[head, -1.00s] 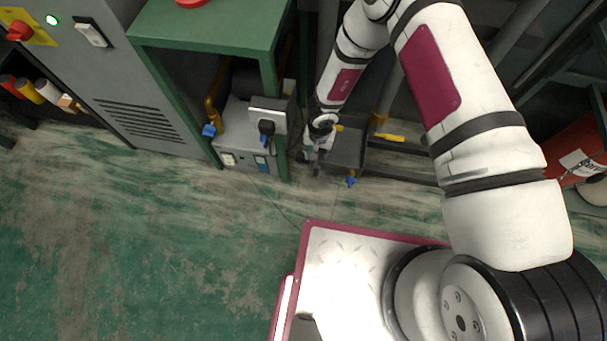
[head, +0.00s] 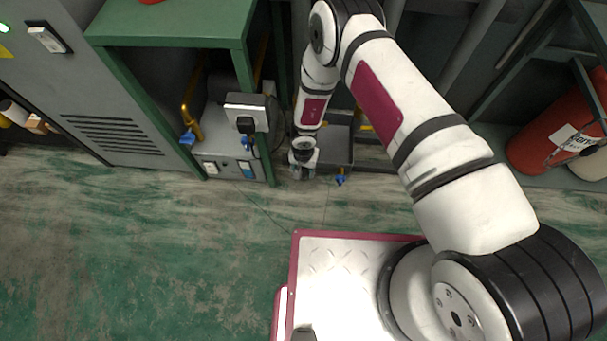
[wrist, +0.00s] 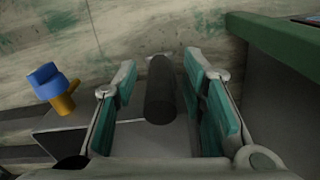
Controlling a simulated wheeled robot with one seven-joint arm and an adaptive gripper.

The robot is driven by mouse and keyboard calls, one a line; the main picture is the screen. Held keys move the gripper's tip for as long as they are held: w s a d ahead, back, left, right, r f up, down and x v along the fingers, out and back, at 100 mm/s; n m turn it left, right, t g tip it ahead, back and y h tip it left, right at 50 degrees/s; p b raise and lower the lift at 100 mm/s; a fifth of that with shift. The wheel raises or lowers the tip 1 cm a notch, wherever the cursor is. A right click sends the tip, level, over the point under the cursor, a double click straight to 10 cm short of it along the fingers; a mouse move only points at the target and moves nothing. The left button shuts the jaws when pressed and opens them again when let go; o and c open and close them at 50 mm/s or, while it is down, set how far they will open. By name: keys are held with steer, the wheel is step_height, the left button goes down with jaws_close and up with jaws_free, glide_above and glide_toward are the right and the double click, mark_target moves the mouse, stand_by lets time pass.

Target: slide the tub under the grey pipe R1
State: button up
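A dark grey open tub (head: 339,147) sits low on the floor beside the green bench, partly hidden by my arm in the head view. My gripper (head: 302,174) is at the tub's near left side. In the wrist view its teal-padded fingers (wrist: 165,105) are apart, with a dark upright cylinder (wrist: 160,90), perhaps the tub's handle, between them. Gaps show on both sides of it. A grey surface, perhaps the tub (wrist: 145,140), lies below the fingers. Grey pipes (head: 470,50) stand behind; I see no label telling which is R1.
A yellow pipe with a blue valve (wrist: 50,87) stands left of the fingers in the wrist view. The green bench (head: 175,22) with a grey unit (head: 225,150) is at the left. A red cylinder (head: 560,130) is at the right. The front floor is clear.

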steer(key=shift+f, duration=0.75)
steer(key=shift+c, duration=0.6)
jaws_close()
